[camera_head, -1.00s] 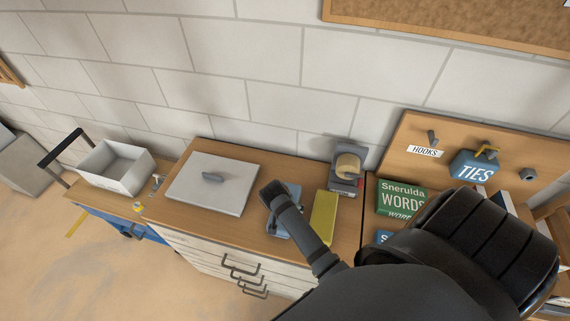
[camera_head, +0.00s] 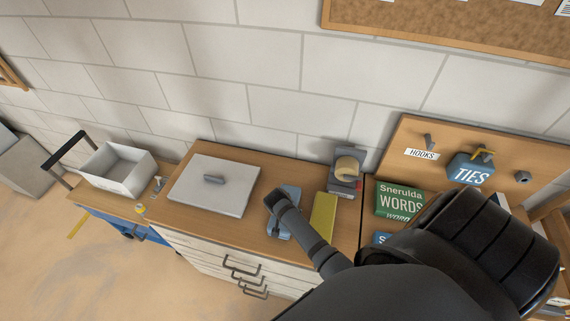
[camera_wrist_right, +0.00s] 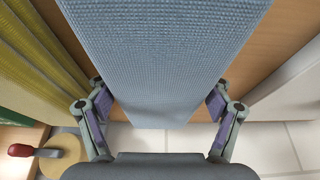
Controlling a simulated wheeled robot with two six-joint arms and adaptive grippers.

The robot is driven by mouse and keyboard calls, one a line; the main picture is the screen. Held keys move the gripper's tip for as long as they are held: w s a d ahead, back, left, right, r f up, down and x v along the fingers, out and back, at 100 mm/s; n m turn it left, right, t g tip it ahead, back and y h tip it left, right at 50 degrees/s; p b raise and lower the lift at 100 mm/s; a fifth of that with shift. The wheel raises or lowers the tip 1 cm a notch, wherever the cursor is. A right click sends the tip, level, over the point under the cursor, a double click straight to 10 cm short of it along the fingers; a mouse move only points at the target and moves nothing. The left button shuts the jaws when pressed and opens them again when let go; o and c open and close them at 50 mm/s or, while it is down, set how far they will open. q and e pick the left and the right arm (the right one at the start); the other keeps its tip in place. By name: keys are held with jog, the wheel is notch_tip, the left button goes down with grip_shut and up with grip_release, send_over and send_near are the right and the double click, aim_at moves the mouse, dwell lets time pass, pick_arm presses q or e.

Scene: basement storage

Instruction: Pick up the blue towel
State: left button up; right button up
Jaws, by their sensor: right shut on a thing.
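The blue towel (camera_head: 291,195) is at the middle of the wooden top of the drawer cabinet, partly hidden by my right arm in the head view. In the right wrist view the blue towel (camera_wrist_right: 165,45) is a long, textured strip running between the two fingers. My right gripper (camera_wrist_right: 160,100) is shut on the towel, with a finger on each side. In the head view my right gripper (camera_head: 274,198) is over the towel, and its fingertips are hidden. I cannot tell whether the towel is clear of the cabinet top. My left gripper is not in view.
A yellow-green towel (camera_head: 323,216) lies close right of the blue one. A tape dispenser (camera_head: 346,172) stands behind it. A grey lidded box (camera_head: 213,186) is to the left. A white bin (camera_head: 117,170) is further left.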

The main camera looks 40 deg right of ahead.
jog(key=shift+c, duration=0.5)
jog(key=shift+w+r, duration=0.1)
jog(key=shift+r, duration=0.45)
jog(key=s+r, duration=0.1)
jog(key=r, duration=0.1)
jog(key=s+r+b, duration=0.1)
jog(key=s+r, duration=0.3)
jog(key=r, duration=0.1)
jog(key=shift+a+r+b, duration=0.1)
jog(key=shift+b, duration=0.3)
jog(key=s+r+b, duration=0.2)
jog(key=s+r, duration=0.2)
jog(key=s, duration=0.5)
jog(key=shift+s+a+r+b, duration=0.15)
jog(key=shift+a+r+b, duration=0.05)
jog(key=shift+r+b, duration=0.15)
